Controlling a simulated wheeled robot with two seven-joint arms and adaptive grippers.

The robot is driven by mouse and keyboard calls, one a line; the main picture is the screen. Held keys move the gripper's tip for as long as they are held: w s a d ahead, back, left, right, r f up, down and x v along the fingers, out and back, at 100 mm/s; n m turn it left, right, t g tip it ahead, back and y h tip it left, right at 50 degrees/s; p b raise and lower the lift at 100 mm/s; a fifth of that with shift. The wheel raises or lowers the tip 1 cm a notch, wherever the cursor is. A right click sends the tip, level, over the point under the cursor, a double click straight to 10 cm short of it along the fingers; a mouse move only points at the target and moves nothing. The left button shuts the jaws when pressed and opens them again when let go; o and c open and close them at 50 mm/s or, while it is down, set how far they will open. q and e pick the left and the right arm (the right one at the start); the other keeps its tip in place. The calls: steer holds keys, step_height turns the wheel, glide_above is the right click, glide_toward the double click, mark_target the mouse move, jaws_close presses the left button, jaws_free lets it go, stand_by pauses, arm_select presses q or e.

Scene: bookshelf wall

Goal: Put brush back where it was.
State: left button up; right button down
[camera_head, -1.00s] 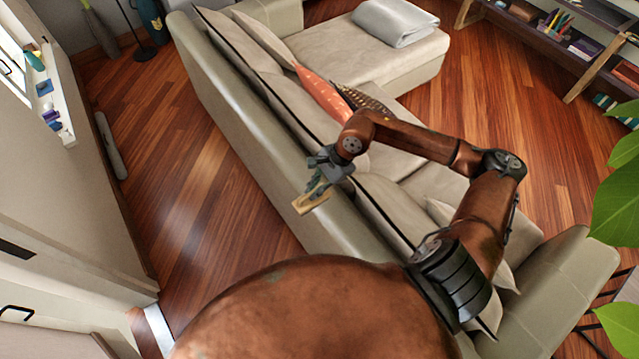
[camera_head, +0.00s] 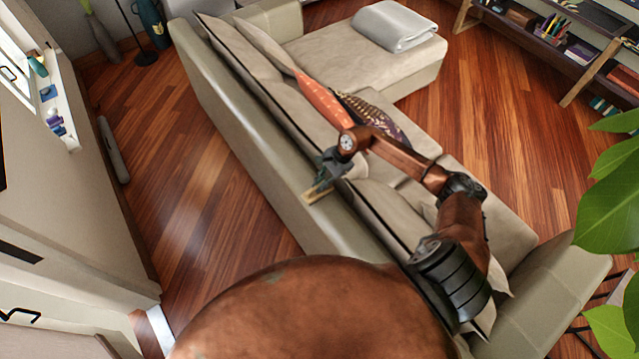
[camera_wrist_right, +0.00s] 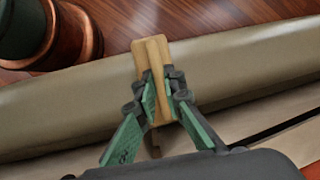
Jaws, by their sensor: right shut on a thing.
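The brush (camera_wrist_right: 152,56) is a tan wooden piece with a raised ridge along its middle. In the right wrist view it is pinched between the two green fingers of my right gripper (camera_wrist_right: 162,98). In the head view the right gripper (camera_head: 323,180) is over the top of the sofa's backrest, with the brush (camera_head: 317,193) showing as a small tan piece at its tip. I cannot tell whether the brush touches the sofa or hangs above it. Bristles cannot be made out. My left gripper is not in view.
The beige sofa (camera_head: 225,110) runs diagonally under my right arm. Clear wooden floor (camera_head: 190,190) lies to its left. A wall ledge (camera_head: 62,125) with small items is at the left. A low shelf (camera_head: 530,40) stands top right; plant leaves (camera_head: 610,200) hang at the right.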

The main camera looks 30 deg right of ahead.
steer(key=shift+f, duration=0.1)
steer(key=shift+f, duration=0.1)
steer(key=shift+f+b, duration=0.1)
steer(key=shift+b, duration=0.2)
steer(key=c, duration=2)
jaws_free()
steer(key=shift+c, duration=0.2)
steer(key=shift+d+r, duration=0.1)
steer(key=shift+r, duration=0.3)
steer(key=b+v, duration=0.2)
steer(key=v, duration=0.9)
steer(key=shift+d+r, duration=0.15)
steer(key=shift+r, duration=0.1)
